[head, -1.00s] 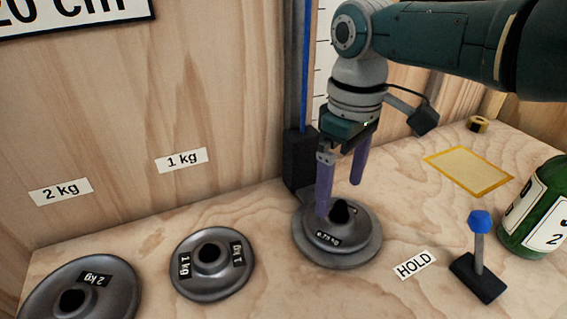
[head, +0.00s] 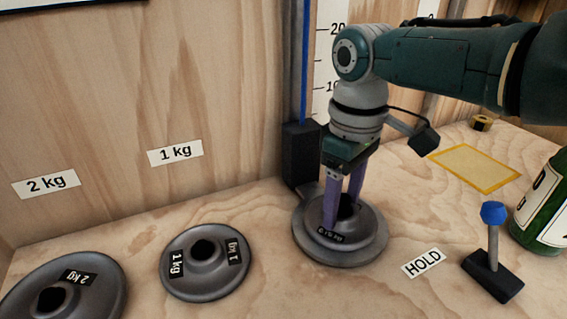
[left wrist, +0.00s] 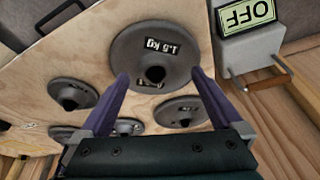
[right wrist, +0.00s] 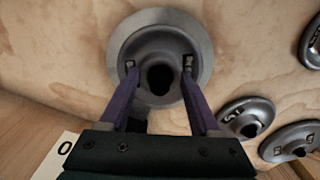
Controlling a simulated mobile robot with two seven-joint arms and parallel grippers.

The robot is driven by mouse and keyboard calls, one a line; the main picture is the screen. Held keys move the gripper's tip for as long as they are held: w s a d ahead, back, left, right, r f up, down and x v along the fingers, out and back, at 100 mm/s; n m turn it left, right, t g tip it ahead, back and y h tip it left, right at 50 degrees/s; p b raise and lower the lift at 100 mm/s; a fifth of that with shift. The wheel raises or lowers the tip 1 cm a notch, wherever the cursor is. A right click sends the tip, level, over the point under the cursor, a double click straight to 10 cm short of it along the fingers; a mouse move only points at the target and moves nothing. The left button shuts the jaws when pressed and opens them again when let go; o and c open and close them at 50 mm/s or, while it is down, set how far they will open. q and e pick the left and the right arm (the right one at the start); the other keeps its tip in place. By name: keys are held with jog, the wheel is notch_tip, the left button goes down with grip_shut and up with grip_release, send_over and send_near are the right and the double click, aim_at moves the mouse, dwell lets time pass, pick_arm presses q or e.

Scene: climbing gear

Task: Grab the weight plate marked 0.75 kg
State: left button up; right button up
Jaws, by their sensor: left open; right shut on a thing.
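The small grey weight plate (head: 368,226) sits on a wider grey disc (head: 345,259) at the foot of the upright post. Its small black label looks like 0.75 kg but is hard to read. My right gripper (head: 342,212) points down with its fingers shut on the plate's raised hub. The right wrist view shows the fingertips (right wrist: 160,72) on both sides of the hub of this plate (right wrist: 152,42). My left gripper (left wrist: 158,76) is open and empty, with a plate marked 1.5 kg (left wrist: 125,48) beyond its fingertips. It is outside the head view.
A 1 kg plate (head: 180,277) and a 2 kg plate (head: 105,297) lie to the left. A blue-knobbed lever (head: 493,240), a HOLD label (head: 422,262) and a green bottle (head: 545,212) are at right. A dark post (head: 301,155) stands close behind the held plate.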

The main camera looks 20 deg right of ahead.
jog(key=c, duration=0.8)
grip_shut()
pick_arm(q)
jog(key=shift+a, duration=0.1)
jog(key=shift+r, duration=0.1)
pick_arm(e)
jog(key=shift+r, duration=0.2)
